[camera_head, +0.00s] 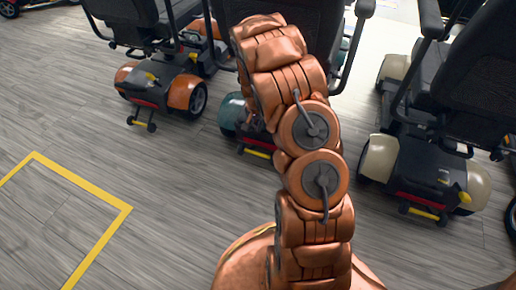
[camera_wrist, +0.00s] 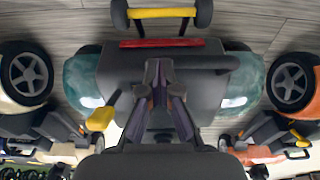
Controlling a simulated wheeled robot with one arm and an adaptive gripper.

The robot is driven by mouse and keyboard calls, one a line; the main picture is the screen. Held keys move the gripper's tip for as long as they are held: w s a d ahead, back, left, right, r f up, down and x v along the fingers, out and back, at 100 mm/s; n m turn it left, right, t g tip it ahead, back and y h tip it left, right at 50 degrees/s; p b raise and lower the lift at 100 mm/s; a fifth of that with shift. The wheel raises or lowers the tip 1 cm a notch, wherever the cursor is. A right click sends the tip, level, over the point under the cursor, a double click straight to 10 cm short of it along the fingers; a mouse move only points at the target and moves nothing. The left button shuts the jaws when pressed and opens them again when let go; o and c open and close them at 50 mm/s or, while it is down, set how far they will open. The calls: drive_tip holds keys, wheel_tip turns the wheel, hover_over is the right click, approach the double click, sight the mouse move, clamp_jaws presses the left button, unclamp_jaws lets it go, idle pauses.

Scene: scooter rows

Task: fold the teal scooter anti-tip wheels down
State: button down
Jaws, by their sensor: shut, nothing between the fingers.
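The teal scooter stands in the middle, its teal fender (camera_head: 232,113) partly behind my arm in the head view. In the wrist view its rear faces me upside down, with teal fenders (camera_wrist: 84,82) on both sides of a dark rear cover. Its anti-tip wheels show at the top edge as a yellow bar (camera_wrist: 162,13) between two dark wheels, beyond a red strip. The bar also shows in the head view (camera_head: 258,153). A yellow lever (camera_wrist: 101,118) sits left of my fingers. My gripper (camera_wrist: 159,66) is shut and empty, over the rear cover. The head view hides it.
An orange scooter (camera_head: 185,91) stands to the left and a cream scooter (camera_head: 381,157) to the right, both close by. Dark seats rise behind the rear covers. A yellow floor marking (camera_head: 82,180) lies at left, with clear floor around it.

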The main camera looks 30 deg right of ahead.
drive_tip(key=shift+w+d+f, duration=0.2)
drive_tip(key=shift+f, duration=0.1)
drive_tip(key=b, duration=0.4)
hover_over(258, 154)
drive_tip(key=w+d, duration=0.1)
drive_tip(key=d, duration=0.1)
wheel_tip(258, 154, down, 10)
drive_tip(key=f, duration=0.1)
drive_tip(key=a+f+b, duration=0.1)
drive_tip(key=f, duration=0.1)
drive_tip(key=shift+s+a+f, duration=0.1)
drive_tip(key=shift+a+f, duration=0.05)
drive_tip(key=shift+a, duration=0.05)
drive_tip(key=shift+s+a+f, duration=0.1)
drive_tip(key=shift+f, duration=0.1)
